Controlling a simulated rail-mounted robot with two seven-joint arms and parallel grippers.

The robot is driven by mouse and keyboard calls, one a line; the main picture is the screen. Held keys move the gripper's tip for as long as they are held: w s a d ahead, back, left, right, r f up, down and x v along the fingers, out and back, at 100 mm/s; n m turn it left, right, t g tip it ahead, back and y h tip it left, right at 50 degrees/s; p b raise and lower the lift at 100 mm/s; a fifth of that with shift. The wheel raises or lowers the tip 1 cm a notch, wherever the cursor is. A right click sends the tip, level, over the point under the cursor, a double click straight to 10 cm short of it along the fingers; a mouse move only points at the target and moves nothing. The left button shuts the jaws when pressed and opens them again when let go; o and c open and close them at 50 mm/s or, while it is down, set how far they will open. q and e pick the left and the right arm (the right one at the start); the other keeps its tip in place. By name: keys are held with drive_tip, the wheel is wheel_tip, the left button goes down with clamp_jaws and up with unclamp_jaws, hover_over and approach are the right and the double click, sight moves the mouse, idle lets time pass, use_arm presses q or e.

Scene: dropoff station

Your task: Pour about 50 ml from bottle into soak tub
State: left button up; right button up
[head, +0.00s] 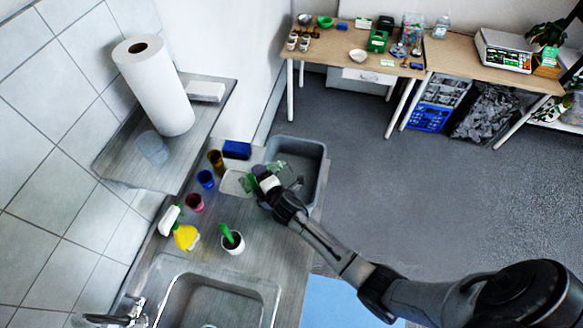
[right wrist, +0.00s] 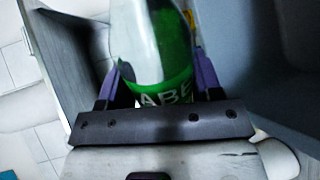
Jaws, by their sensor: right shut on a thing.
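The bottle, green with a white label, is in my right gripper (head: 266,181). In the right wrist view the bottle (right wrist: 150,50) sits between the two fingers, with label letters showing. In the head view the gripper partly hides it, so its exact tilt and any flow of liquid cannot be told. The soak tub, a grey open rectangular tub (head: 318,180), stands at the counter's far end. My right gripper and the bottle are at its left edge, partly over it. My left gripper is in neither view.
A white cup with a green brush (head: 232,244) and the sink (head: 215,300) are nearer. A paper roll (head: 155,85) stands on the shelf.

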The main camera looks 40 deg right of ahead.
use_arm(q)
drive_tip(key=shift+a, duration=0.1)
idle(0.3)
use_arm(e)
drive_tip(key=shift+f+b, duration=0.1)
drive_tip(key=shift+b, duration=0.25)
drive_tip(key=shift+a+r+n+h+p, duration=0.15)
drive_tip(key=shift+a+r+n+h, duration=0.1)
drive_tip(key=shift+r+n, duration=0.25)
drive_tip(key=shift+a+r+n+h+p, duration=0.15)
drive_tip(key=shift+a+r+n, duration=0.05)
drive_tip(key=shift+r+n, duration=0.3)
drive_tip(key=shift+n+h, duration=0.3)
drive_tip(key=shift+n, duration=0.2)
drive_tip(key=shift+d+n, duration=0.25)
drive_tip(key=shift+n, duration=0.15)
drive_tip(key=shift+d+r+n+h, duration=0.1)
drive_tip(key=shift+d+n+h, duration=0.05)
drive_tip(key=shift+n+h, duration=0.15)
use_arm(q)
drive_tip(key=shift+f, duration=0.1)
